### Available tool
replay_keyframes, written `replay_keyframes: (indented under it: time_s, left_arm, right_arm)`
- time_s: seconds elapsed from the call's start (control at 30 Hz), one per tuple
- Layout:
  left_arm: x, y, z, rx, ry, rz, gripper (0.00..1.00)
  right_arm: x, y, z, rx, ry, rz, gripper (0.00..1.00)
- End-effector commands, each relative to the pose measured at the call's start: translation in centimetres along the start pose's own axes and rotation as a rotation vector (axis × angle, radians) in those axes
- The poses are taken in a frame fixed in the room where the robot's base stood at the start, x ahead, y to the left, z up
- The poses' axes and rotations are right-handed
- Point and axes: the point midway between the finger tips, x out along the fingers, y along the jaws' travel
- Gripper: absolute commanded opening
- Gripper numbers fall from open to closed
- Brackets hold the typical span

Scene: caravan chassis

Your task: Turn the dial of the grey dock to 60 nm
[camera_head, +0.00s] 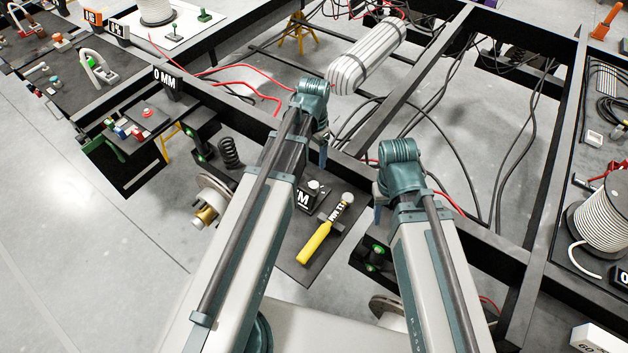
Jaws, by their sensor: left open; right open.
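A dark block with white lettering ending in "M" (303,199) stands on the dark plate (290,262) between my arms, with a small pale knob (314,185) on top. My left arm covers part of it, and I cannot tell if it is the grey dock or read its dial. A yellow-handled tool with a lettered band (317,242) lies beside it on the plate. My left gripper (323,152) is open and empty beyond the block. My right gripper (378,213) is open and empty to the right of the tool. Both point down and are partly hidden by their wrists.
Dark chassis beams (445,75) and loose cables surround the arms. A striped tank (367,56) lies beyond. A "0 MM" block (166,78) stands left, near a coil spring (230,152) and a hub (212,200). A cable spool (602,218) stands right. Open floor lies left.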

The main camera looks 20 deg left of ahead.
Motion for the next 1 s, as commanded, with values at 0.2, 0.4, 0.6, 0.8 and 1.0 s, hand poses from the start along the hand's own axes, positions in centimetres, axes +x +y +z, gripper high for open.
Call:
replay_keyframes:
  time_s: [0.2,0.4,0.6,0.8,1.0]
  left_arm:
    - [2.0,0.0,0.0,-0.001,0.000,0.000,0.71]
    - [4.7,0.0,0.0,-0.001,0.000,0.000,0.71]
    - [7.7,0.0,0.0,-0.001,0.000,0.000,0.71]
    - [10.5,0.0,0.0,-0.001,0.000,0.000,0.71]
    - [12.9,0.0,0.0,-0.001,0.000,0.000,0.71]
  right_arm:
    - [2.0,-0.2,-0.1,0.000,0.000,0.000,0.50]
    - [4.7,-0.5,-0.3,0.000,0.000,0.000,0.50]
    - [7.6,-0.7,-0.5,0.000,0.000,0.000,0.50]
    - [10.4,-1.0,-0.6,0.000,0.000,0.000,0.50]
    - [12.8,-1.2,-0.8,-0.001,0.000,0.000,0.50]
